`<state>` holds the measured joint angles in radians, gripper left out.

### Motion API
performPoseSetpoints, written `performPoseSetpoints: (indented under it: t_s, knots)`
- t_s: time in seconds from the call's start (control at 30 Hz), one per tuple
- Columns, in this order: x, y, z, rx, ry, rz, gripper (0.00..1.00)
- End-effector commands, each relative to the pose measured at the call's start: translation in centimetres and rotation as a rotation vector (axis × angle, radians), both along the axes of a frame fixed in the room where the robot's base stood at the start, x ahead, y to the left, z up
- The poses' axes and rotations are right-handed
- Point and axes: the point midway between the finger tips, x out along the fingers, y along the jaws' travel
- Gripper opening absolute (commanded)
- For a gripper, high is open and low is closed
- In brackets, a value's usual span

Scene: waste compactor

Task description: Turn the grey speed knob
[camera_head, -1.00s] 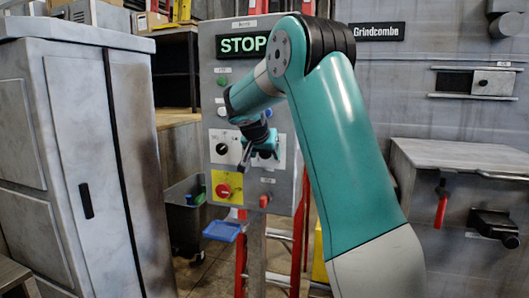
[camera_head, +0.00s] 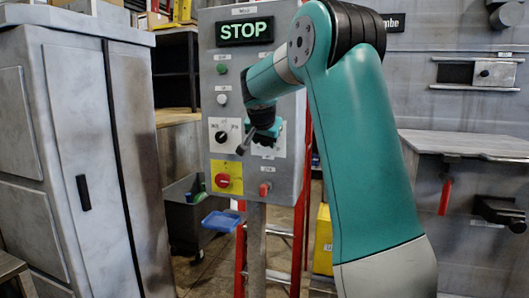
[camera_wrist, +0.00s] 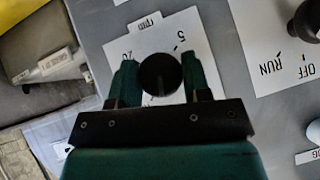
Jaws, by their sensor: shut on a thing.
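The grey speed knob (camera_wrist: 160,74) is round and looks dark in the wrist view. It sits on a white dial plate (camera_wrist: 188,38) marked "rpm", with "5" and "20" on it. My gripper (camera_wrist: 160,78) has one finger on each side of the knob and is shut on it. In the head view my gripper (camera_head: 266,136) is at the right middle of the grey control panel (camera_head: 213,120), in front of the plate, and mostly hides the knob there. How far the knob is turned cannot be told.
A black OFF/RUN selector (camera_head: 221,137) is left of my gripper, also in the wrist view (camera_wrist: 306,20). Below are a red knob on yellow (camera_head: 223,181) and a red switch (camera_head: 265,189). Green (camera_head: 222,69) and white (camera_head: 222,99) buttons are above. A grey cabinet (camera_head: 75,150) stands left.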

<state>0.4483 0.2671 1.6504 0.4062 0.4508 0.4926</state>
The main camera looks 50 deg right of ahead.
Motion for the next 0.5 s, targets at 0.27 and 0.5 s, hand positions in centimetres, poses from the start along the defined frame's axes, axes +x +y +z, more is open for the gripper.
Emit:
performPoseSetpoints:
  t_s: [0.27,0.5]
  knots:
    - [-0.37,-0.29,-1.04,0.096,-0.244,-0.006,0.20]
    - [-0.48,-0.35,-0.97,0.183,-0.454,-0.007,0.20]
